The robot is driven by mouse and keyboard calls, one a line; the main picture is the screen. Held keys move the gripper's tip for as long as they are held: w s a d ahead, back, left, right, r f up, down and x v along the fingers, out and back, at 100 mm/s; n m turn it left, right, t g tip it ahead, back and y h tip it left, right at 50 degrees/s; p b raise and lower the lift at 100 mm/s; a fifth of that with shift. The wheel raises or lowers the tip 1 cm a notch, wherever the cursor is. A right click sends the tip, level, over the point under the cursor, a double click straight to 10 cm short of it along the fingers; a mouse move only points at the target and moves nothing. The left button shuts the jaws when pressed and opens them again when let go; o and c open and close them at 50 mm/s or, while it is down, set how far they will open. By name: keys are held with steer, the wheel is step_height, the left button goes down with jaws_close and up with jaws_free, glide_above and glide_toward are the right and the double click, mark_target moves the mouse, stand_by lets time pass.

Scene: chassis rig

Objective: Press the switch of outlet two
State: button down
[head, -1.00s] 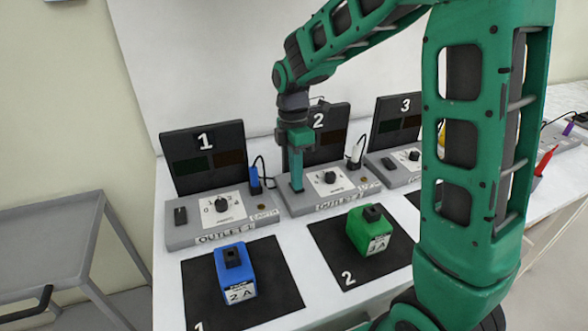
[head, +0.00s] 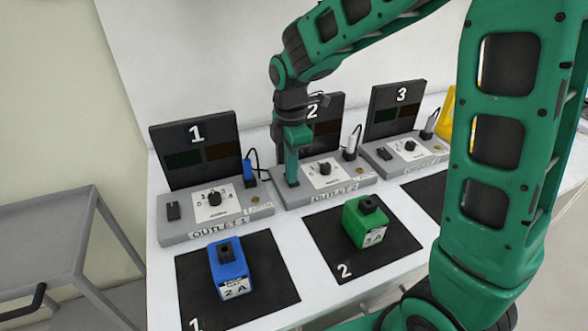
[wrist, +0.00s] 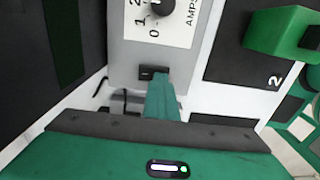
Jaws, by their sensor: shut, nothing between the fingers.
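Outlet two (head: 345,190) is a grey box with a dial (head: 325,168), a white plug and a dark upright panel (head: 330,108) marked 2. My gripper (head: 292,183) is shut and empty, pointing down at the left end of this box. In the wrist view the green fingers (wrist: 162,98) reach to the small black switch (wrist: 153,72) beside the AMPS dial (wrist: 160,6). The fingertips overlap the switch's edge in that view; I cannot tell whether they touch it. In the head view the fingers hide the switch.
Outlet 1 (head: 235,222) with a blue plug stands close on the left, outlet 3 (head: 405,172) on the right. A blue block (head: 228,268) and a green block (head: 366,222) sit on black mats in front. A grey cart (head: 60,225) stands left of the table.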

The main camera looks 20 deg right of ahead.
steer(key=shift+s+d+f, duration=0.25)
steer(key=shift+f, duration=0.2)
steer(key=shift+w+r, duration=0.3)
steer(key=shift+w, duration=0.45)
steer(key=shift+w+r, duration=0.45)
steer(key=shift+w, duration=0.4)
step_height(320, 180, up, 13)
steer(key=s, duration=0.1)
steer(key=shift+s+a+r, duration=0.15)
steer(key=shift+s, duration=0.1)
